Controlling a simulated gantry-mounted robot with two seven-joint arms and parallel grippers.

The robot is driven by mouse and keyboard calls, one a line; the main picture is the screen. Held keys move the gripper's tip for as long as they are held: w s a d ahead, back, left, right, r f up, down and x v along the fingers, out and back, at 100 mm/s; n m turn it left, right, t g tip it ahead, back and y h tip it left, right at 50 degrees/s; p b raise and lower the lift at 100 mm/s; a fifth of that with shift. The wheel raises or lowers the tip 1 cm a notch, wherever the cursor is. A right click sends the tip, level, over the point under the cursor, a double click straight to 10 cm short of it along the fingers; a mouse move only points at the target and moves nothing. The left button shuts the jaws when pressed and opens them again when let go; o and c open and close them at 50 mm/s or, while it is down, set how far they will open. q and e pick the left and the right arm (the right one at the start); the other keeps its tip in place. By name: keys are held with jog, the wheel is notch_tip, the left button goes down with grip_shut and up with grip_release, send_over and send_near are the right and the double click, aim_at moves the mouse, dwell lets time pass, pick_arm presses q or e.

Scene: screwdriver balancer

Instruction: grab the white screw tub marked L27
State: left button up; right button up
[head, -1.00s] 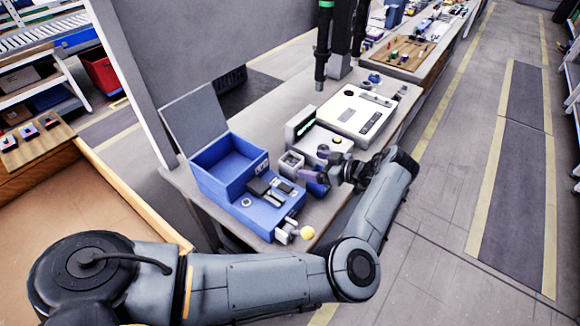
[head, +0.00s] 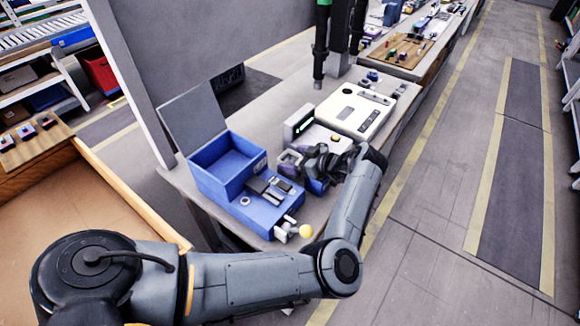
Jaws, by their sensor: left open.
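A small pale square tub (head: 287,166) stands on the bench beside the blue tool station; I take it for the screw tub, but no L27 mark can be read. My left gripper (head: 291,160) is at the tub, its dark purplish fingers open around or just over it. The fingers hide part of the tub, and I cannot tell whether they touch it. My right gripper is not in view.
The blue station (head: 265,215) with its open-lidded bin (head: 228,165) is left of the gripper. A yellow knob (head: 306,231) sticks out at its front. A white unit with a display (head: 299,122) and a larger white box (head: 352,112) stand behind.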

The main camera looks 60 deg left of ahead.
pick_arm(q)
jog(key=c, duration=1.6)
jog(key=shift+o, duration=0.2)
jog(key=shift+r, duration=0.1)
